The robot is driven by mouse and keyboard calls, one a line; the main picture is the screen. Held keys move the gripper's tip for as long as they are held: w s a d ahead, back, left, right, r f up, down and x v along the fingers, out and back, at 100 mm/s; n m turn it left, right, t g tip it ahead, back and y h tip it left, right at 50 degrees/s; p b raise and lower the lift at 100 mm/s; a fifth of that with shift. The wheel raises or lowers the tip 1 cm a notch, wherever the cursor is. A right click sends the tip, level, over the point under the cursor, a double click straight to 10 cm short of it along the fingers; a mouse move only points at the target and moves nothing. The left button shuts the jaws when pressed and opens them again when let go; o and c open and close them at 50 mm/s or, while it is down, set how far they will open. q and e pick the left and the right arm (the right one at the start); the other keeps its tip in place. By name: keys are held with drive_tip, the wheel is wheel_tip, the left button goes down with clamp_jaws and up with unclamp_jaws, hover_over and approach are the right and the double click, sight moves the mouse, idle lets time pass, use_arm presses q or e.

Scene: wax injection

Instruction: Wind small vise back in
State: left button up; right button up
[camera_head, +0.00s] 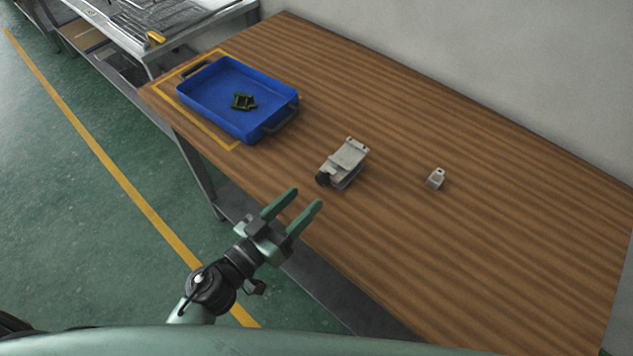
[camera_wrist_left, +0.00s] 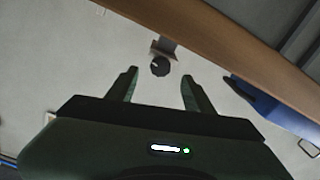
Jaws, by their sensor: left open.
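The small vise (camera_head: 349,160) is a light grey metal block on the wooden table, near its front edge. Its dark round knob (camera_head: 322,179) faces the front edge and my left gripper. My left gripper (camera_head: 305,198) is open and empty, with two green fingers pointing toward the vise, apart from it. In the left wrist view the knob (camera_wrist_left: 160,67) shows ahead between the fingertips of the gripper (camera_wrist_left: 160,76), with part of the vise (camera_wrist_left: 164,47) behind it. How far the vise is wound out is too small to tell. My right gripper is not in view.
A small grey block (camera_head: 436,179) stands on the table (camera_head: 520,230) right of the vise. A blue tray (camera_head: 212,112) with dark handles and a small green part (camera_head: 243,101) sits inside a yellow outline at left. A wall runs behind. The table's right side is clear.

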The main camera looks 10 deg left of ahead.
sight(320, 182)
use_arm(q)
drive_tip(key=x, duration=0.6)
drive_tip(key=shift+p, duration=0.35)
clamp_jaws()
